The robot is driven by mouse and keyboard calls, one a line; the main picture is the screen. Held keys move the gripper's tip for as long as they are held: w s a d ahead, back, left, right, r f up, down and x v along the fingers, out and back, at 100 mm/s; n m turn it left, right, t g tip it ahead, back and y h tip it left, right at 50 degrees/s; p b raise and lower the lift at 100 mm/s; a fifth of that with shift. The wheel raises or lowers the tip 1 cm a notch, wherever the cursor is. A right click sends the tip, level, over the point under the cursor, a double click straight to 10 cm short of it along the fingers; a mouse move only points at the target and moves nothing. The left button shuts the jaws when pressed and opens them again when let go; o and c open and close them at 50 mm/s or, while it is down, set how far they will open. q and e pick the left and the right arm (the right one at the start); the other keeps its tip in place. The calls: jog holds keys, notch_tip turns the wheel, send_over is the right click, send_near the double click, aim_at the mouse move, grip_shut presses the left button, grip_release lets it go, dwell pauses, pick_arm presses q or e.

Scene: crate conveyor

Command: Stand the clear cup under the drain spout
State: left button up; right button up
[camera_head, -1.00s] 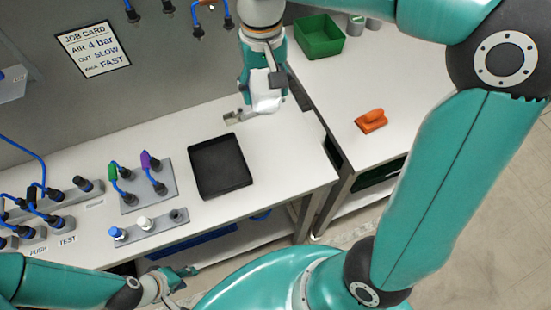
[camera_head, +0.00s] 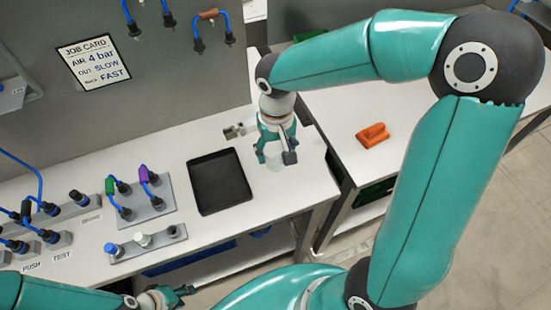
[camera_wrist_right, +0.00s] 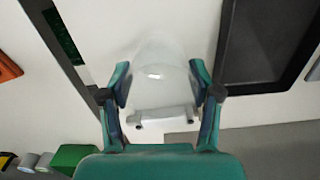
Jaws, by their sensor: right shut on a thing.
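The clear cup (camera_wrist_right: 160,72) is between the two fingers of my right gripper (camera_wrist_right: 163,85) in the right wrist view, with the fingers against its sides. In the head view my right gripper (camera_head: 276,157) points down over the white bench, right of the black tray, and the cup (camera_head: 277,163) shows only faintly there. A small metal fitting (camera_head: 234,131), possibly the drain spout, is at the back of the bench, left of my right gripper. My left gripper (camera_head: 184,291) is low at the front, away from these things; its finger opening is unclear.
The black tray (camera_head: 220,182) lies left of the cup. An orange object (camera_head: 373,135) sits on the right-hand table, across a gap. Hose couplings (camera_head: 135,188) and a fitting block (camera_head: 146,241) occupy the bench's left. A job card (camera_head: 93,59) hangs on the wall.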

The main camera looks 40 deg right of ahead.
aim_at(276, 160)
jog(key=shift+f, duration=2)
jog(key=shift+f, duration=0.15)
jog(key=o, duration=1)
